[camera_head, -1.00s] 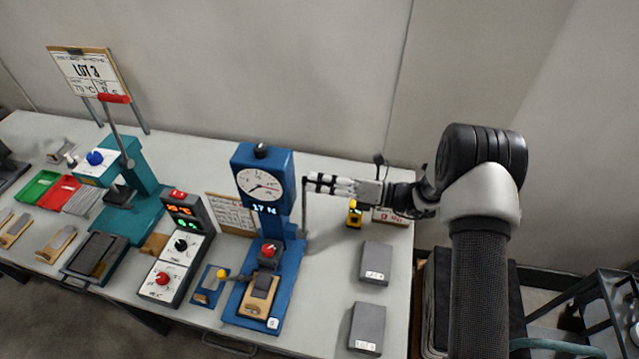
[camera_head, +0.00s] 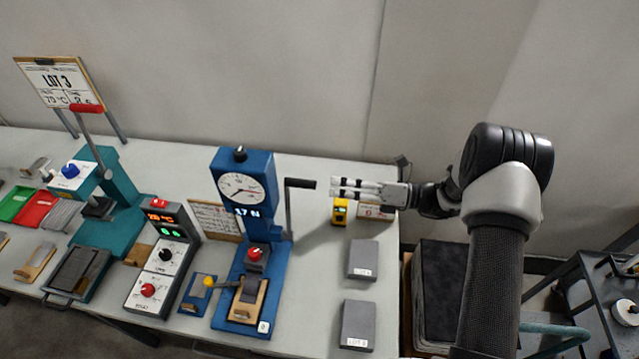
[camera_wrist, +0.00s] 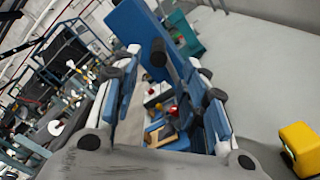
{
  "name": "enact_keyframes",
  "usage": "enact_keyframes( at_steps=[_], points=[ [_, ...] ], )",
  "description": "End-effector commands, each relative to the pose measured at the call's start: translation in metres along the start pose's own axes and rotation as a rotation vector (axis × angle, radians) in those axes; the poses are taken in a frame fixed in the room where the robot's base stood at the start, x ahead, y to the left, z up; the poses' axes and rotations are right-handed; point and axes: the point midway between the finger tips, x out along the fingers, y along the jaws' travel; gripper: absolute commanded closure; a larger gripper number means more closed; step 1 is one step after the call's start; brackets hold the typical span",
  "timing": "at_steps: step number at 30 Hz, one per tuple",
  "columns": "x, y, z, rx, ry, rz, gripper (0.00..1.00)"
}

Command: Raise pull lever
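The pull lever, a grey upright arm with a black handle (camera_head: 300,184), stands at the right side of the blue tester (camera_head: 243,182) with the round dial. Its handle points right, toward my gripper (camera_head: 334,188). My gripper is just right of the handle tip, with a small gap between them in the head view. In the wrist view, my fingers (camera_wrist: 160,105) are apart with nothing held, and the dark round handle end (camera_wrist: 158,52) shows beyond and between them. The tester's display reads about 17 N.
A small yellow device (camera_head: 340,211) stands below my gripper on the table. Grey LOT blocks (camera_head: 363,259) lie at the table's right side. A control box with knobs (camera_head: 160,262) and a teal press (camera_head: 118,205) stand left of the tester.

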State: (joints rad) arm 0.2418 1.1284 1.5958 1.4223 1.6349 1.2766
Motion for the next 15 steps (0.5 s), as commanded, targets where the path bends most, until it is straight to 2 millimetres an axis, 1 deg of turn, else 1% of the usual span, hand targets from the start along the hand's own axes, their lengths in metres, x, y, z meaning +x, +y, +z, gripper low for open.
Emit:
enact_keyframes(
  at_steps=[1,3,6,15],
  points=[
    [-0.008,0.0,0.0,0.0,-0.001,0.0,0.6],
    [-0.015,0.0,0.0,0.0,-0.001,0.0,0.6],
    [-0.022,0.0,0.0,0.0,0.001,0.001,0.6],
    [-0.023,0.001,-0.001,0.001,0.002,0.002,0.6]
  ],
)
